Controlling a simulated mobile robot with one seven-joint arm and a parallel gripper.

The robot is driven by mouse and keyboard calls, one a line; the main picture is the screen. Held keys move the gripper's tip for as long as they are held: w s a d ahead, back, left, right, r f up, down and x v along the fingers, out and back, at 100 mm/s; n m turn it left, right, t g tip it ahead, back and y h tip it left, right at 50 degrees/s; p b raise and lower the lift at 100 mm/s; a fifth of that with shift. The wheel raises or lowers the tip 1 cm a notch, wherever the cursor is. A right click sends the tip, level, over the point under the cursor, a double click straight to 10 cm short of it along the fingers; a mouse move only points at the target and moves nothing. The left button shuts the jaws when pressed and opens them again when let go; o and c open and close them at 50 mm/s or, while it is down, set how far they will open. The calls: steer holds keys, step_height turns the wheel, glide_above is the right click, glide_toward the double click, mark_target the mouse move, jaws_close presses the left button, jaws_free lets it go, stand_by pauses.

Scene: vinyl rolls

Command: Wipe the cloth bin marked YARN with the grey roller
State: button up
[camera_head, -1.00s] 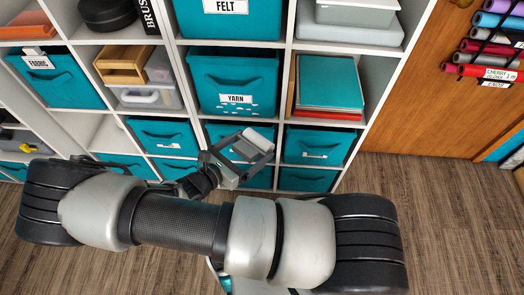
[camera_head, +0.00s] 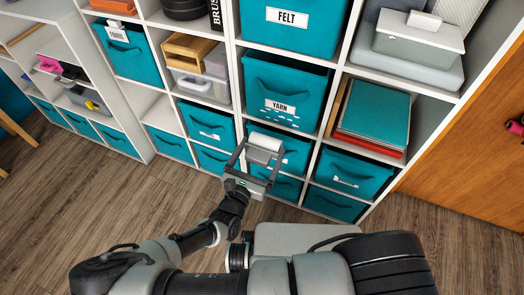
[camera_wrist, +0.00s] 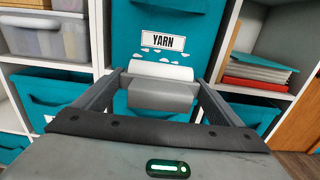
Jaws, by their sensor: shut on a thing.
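The YARN bin (camera_head: 310,92) is a teal cloth bin with a white label, in a shelf cubby below the FELT bin. White specks (camera_head: 280,116) lie under its label. My gripper (camera_head: 262,150) is shut on the grey roller (camera_head: 263,142), in front of the shelf and lower than the YARN label. In the wrist view, the roller's grey body (camera_wrist: 160,96) sits between my fingers, with a pale roll at its far side. The YARN bin (camera_wrist: 127,35) is straight ahead, its specks just above the roll. I cannot tell whether roll and bin touch.
Teal bins (camera_head: 350,174) fill the lower cubbies. A stack of folders (camera_head: 375,116) is right of the YARN bin, and a clear box with a wooden tray (camera_head: 195,52) is left of it. The wood floor (camera_head: 90,190) in front is clear. A wooden door (camera_head: 475,160) stands at right.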

mark_target(270, 135)
steer(key=shift+r+p, duration=0.15)
steer(key=shift+p, duration=0.15)
steer(key=shift+p+x, duration=0.5)
steer(key=shift+x, duration=2.95)
steer(key=shift+w, duration=0.15)
steer(key=w+a+b, duration=0.1)
steer(key=w+a, duration=0.3)
steer(key=shift+w+b, duration=0.3)
steer(key=shift+b, duration=0.1)
